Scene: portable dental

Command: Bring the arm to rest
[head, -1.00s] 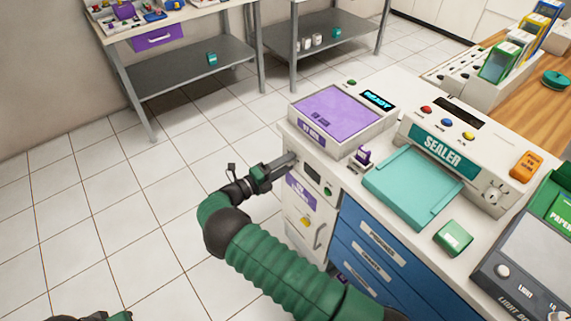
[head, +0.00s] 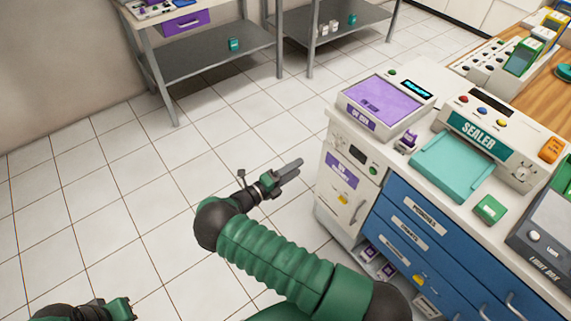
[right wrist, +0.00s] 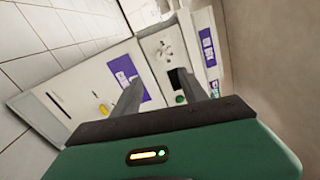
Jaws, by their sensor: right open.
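My right gripper (head: 290,171) is open and empty in the head view, held in the air over the floor just left of the cabinet. Its green arm reaches up from the bottom right. In the right wrist view its two grey fingers (right wrist: 160,98) stand apart with nothing between them, pointing toward the white front of the ultrasonic-type unit (right wrist: 115,75). My left gripper (head: 120,309) shows only in part at the bottom left corner of the head view; its fingers are cut off.
A white cabinet (head: 342,192) with blue drawers (head: 415,222) stands at right. On its counter are a purple-topped device (head: 382,100), a sealer (head: 478,135) and a light box (head: 545,235). Two metal shelf tables (head: 205,72) stand at the back. White floor tiles at left are clear.

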